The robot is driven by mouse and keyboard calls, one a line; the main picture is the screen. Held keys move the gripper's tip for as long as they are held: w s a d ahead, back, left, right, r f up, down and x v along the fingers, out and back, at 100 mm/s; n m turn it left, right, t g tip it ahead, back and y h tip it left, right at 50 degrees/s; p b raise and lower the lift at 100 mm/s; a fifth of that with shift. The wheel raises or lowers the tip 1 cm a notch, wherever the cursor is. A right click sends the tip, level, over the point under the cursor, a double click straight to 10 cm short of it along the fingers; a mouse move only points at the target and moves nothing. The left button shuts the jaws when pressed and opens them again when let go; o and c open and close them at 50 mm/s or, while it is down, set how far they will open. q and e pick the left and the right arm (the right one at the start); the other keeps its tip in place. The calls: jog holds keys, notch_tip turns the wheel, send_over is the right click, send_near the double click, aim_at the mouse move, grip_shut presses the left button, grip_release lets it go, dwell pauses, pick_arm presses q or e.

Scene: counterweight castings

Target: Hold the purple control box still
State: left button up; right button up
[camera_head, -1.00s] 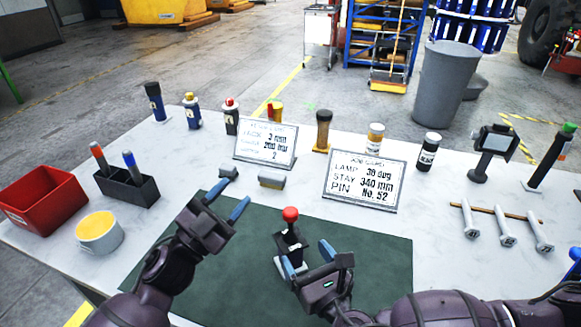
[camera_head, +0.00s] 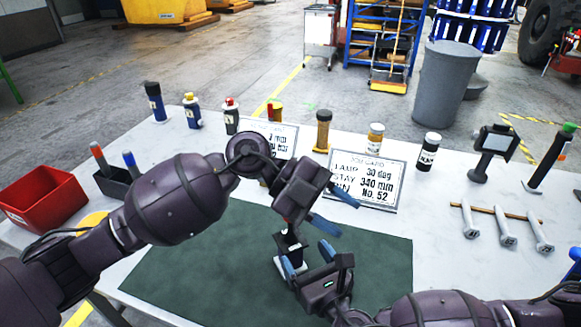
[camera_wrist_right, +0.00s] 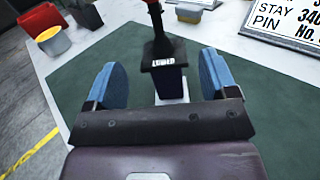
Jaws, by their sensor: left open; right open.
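The control box (camera_head: 291,243), dark with a purplish tint, stands upright on a pale base on the green mat (camera_head: 180,280). In the right wrist view the box (camera_wrist_right: 164,82) has a "LOWER" label, and a dark lever rises from it, its red part cut off by the frame edge. My right gripper (camera_head: 306,258) is open, with its blue fingers on either side of the box and gaps visible. My left gripper (camera_head: 342,211) is open and empty, above and just right of the box. It hides the lever's red knob in the head view.
Two printed cards, the nearer one (camera_head: 367,178) clear, stand behind the mat. A red bin (camera_head: 40,200), a pen holder (camera_head: 112,184) and a mostly hidden yellow-lined cup (camera_head: 93,220) are at left. Several bottles line the back. The mat's front left is clear.

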send_near(295, 262)
jog(key=x, duration=1.2)
jog(key=shift+w+r, duration=0.1)
jog(key=shift+w, duration=0.1)
pick_arm(q)
jog(key=w+a+r+n+t+y, duration=0.1)
jog(key=w+a+n+t+y, duration=0.2)
jog(key=y, duration=0.9)
jog(key=w+a+t, duration=0.2)
jog(key=w+a, duration=0.2)
jog(key=w, duration=0.1)
jog(key=shift+w+a+r+n+t, duration=0.15)
jog(key=shift+w+r+n+t, duration=0.15)
jog(key=shift+w+t, duration=0.1)
pick_arm(e)
jog(key=c, duration=1.4)
